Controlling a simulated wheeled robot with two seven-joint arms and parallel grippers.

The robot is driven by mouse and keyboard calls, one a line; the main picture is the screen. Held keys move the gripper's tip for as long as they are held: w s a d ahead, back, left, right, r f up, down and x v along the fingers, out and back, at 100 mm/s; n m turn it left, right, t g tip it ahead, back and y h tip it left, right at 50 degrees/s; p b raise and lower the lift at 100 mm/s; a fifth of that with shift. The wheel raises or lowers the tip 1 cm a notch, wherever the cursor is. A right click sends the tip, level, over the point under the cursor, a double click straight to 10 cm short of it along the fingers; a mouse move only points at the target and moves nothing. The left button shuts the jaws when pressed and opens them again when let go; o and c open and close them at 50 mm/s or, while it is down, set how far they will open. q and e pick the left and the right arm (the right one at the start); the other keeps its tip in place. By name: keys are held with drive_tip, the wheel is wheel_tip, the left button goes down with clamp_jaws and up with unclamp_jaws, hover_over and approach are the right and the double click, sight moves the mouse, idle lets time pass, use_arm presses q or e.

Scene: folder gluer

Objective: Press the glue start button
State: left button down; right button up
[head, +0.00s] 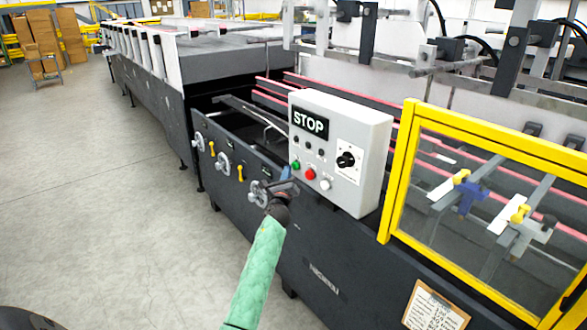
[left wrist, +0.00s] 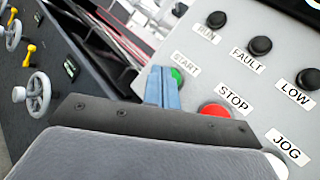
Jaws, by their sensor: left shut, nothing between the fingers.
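The green start button (head: 296,165) sits at the lower left of the grey control box (head: 365,140), under the STOP display. In the left wrist view the green button (left wrist: 177,77) shows just beside the blue fingertips, under the label START. My left gripper (head: 287,174) is shut and empty, its blue fingers (left wrist: 162,88) pointing at the panel close to the green button. I cannot tell whether they touch it. The fingers hide part of the button in the left wrist view. My right gripper is not in view.
The red stop button (head: 310,174) is right of the green one, then a white JOG button (head: 325,184). A black knob (head: 346,160) is farther right. A yellow-framed guard (head: 396,175) stands right of the box. Handwheels (head: 223,163) line the machine's side. The floor at left is clear.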

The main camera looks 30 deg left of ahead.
use_arm(q)
drive_tip(key=shift+w+d+b, duration=0.25)
drive_tip(key=shift+w+b, duration=0.05)
drive_tip(key=shift+w, duration=0.4)
idle(0.9)
drive_tip(key=shift+s, duration=0.15)
drive_tip(key=shift+s+a, duration=0.35)
drive_tip(key=shift+s, duration=0.35)
drive_tip(key=shift+p, duration=0.3)
drive_tip(key=s, duration=0.1)
drive_tip(key=s+a, duration=0.1)
drive_tip(key=s, duration=0.1)
drive_tip(key=s+a+p, duration=0.1)
drive_tip(key=shift+s, duration=0.35)
idle(0.8)
